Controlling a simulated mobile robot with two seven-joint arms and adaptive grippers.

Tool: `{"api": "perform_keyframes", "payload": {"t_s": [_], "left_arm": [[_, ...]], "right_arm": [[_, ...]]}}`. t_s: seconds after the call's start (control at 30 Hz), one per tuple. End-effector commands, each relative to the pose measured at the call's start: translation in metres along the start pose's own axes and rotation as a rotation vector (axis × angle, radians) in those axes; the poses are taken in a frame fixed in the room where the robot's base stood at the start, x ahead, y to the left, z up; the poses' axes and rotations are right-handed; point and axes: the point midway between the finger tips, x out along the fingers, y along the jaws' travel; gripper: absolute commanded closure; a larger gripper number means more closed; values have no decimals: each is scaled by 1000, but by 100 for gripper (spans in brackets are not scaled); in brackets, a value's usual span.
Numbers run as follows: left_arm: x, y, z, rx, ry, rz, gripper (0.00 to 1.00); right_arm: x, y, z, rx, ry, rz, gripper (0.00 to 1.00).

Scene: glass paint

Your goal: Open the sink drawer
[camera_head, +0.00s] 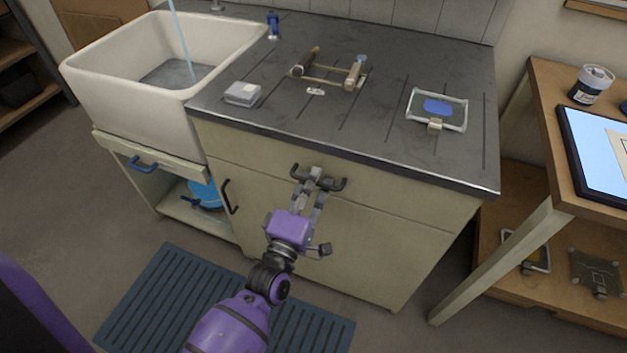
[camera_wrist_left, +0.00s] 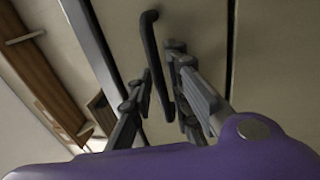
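The counter cabinet has a wide cream drawer (camera_head: 385,197) under the worktop, with a dark bar handle (camera_head: 335,185). My left gripper (camera_head: 316,179) is at this handle, with a finger on each side of the bar. In the left wrist view the handle (camera_wrist_left: 151,38) runs between the fingers (camera_wrist_left: 158,73), which look closed in close around it. The contact itself is partly hidden. The drawer front looks flush with the cabinet. A white sink (camera_head: 120,95) stands at the left, with a blue handle (camera_head: 143,164) on the panel below it. My right gripper is not in view.
The worktop (camera_head: 300,140) holds a wooden frame tool (camera_head: 330,75), a small grey box (camera_head: 243,93) and a glass tray (camera_head: 437,108). A cabinet door handle (camera_head: 229,197) is lower left. A wooden table (camera_head: 560,140) stands right. A blue mat (camera_head: 150,300) lies on the floor.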

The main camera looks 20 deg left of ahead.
Motion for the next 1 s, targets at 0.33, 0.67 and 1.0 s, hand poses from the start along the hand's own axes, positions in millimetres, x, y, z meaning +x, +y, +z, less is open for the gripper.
{"api": "perform_keyframes", "payload": {"t_s": [0.33,0.67,1.0], "left_arm": [[0,0,0,0,0,-1,99],[0,0,0,0,0,-1,100],[-19,3,-1,1,0,-4,100]], "right_arm": [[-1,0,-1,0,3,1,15],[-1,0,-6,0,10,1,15],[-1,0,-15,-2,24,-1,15]]}}
